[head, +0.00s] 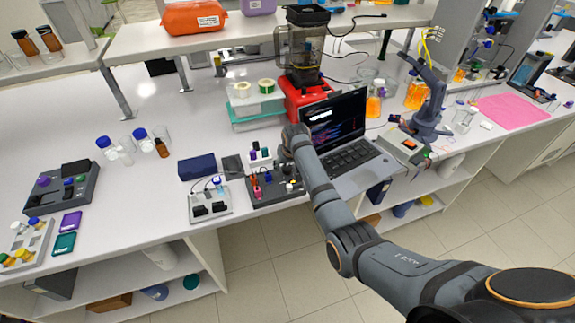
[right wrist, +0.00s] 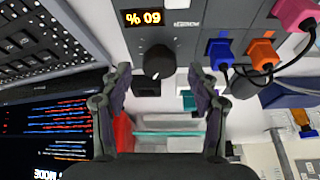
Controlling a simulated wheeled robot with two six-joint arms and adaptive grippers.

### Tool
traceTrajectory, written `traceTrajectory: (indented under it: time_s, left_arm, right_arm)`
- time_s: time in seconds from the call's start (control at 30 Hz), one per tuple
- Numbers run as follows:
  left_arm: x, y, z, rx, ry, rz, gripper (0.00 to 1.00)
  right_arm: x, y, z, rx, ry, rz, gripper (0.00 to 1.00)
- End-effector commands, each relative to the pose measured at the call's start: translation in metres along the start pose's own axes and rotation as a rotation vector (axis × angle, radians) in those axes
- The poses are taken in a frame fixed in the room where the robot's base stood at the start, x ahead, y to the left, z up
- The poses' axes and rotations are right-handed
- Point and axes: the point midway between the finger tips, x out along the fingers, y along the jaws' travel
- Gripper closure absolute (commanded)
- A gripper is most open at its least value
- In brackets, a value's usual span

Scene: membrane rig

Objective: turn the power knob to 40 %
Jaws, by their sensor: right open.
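The power knob (right wrist: 157,61) is a round black knob on a dark grey control unit (right wrist: 205,12), seen in the right wrist view. A small white mark shows at its lower edge in that view. The orange display (right wrist: 150,17) beside it appears upside down and reads 60 %. My right gripper (right wrist: 160,76) is open, with its two fingers apart on either side of the knob's line and no visible contact. In the head view the control unit (head: 275,190) lies left of the laptop, and my right wrist hides the knob area. My left gripper is not in view.
Pink, blue and orange plugs (right wrist: 262,52) with cables sit on the unit beside the knob. The open laptop (head: 345,150) stands close on the right. A grey tray (head: 210,207) and a dark blue box (head: 197,166) are on the left. A red-based blender (head: 305,95) stands behind.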

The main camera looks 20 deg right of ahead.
Motion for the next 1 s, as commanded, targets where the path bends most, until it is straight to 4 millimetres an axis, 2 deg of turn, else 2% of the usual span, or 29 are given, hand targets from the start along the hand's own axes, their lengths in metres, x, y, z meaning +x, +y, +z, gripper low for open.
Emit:
traceTrajectory:
  time_s: [0.17, 0.43, 0.8, 1.0]
  left_arm:
    - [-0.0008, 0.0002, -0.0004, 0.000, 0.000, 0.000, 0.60]
    - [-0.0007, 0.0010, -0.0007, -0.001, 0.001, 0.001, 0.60]
    - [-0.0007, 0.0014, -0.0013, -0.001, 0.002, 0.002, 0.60]
    - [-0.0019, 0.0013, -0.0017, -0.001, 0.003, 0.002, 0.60]
  right_arm:
    - [0.0125, 0.0003, 0.0002, 0.000, 0.000, 0.000, 0.39]
    - [0.0139, 0.0003, 0.0002, 0.000, 0.001, 0.000, 0.40]
    - [0.0137, 0.0004, 0.0004, 0.000, 0.000, 0.000, 0.91]
    - [0.0133, 0.0007, 0.0002, -0.010, 0.000, -0.003, 0.93]
